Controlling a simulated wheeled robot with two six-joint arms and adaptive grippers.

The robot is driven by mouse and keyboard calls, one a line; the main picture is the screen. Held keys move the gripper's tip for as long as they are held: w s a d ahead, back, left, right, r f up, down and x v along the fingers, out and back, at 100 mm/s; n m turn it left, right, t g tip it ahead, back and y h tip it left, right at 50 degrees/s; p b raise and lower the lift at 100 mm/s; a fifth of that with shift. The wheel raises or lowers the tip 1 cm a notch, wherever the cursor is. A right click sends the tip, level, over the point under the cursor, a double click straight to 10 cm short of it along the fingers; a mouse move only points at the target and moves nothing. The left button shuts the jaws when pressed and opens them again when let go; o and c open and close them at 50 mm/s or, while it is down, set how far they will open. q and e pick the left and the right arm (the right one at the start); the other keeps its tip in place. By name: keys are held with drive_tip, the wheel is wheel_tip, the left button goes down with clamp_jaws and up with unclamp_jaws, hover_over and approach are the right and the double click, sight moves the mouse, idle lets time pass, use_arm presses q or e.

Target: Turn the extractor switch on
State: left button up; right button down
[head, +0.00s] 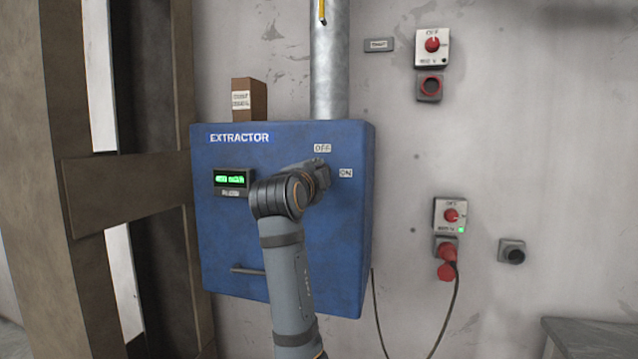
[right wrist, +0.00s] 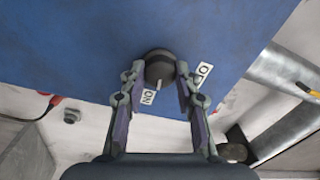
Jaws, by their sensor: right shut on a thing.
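The blue extractor box (head: 225,245) is on the wall, with an OFF label (head: 322,148) and an ON label (head: 345,173) on its upper right. My right arm hides the switch in the head view. In the right wrist view, the dark round switch knob (right wrist: 160,66) sits between the two fingers of my right gripper (right wrist: 160,78), which is shut on it. A pale pointer mark on the knob faces nearer the ON label (right wrist: 148,97) than the OFF label (right wrist: 204,73). My left gripper is not in view.
A lit green display (head: 231,177) and a handle (head: 247,270) are on the box front. A metal duct (head: 328,70) rises from its top. Wall switches (head: 432,46) and a red plug (head: 446,262) with a hanging cable are to the right. A brown post (head: 70,120) stands left.

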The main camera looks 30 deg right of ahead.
drive_tip(key=shift+m+b, duration=0.35)
drive_tip(key=shift+m, duration=0.55)
drive_tip(key=shift+r, duration=0.1)
drive_tip(key=c, duration=1.2)
unclamp_jaws()
drive_tip(key=shift+o, duration=1.1)
drive_tip(key=shift+w, duration=0.1)
drive_tip(key=v, duration=0.7)
drive_tip(key=shift+a, duration=0.2)
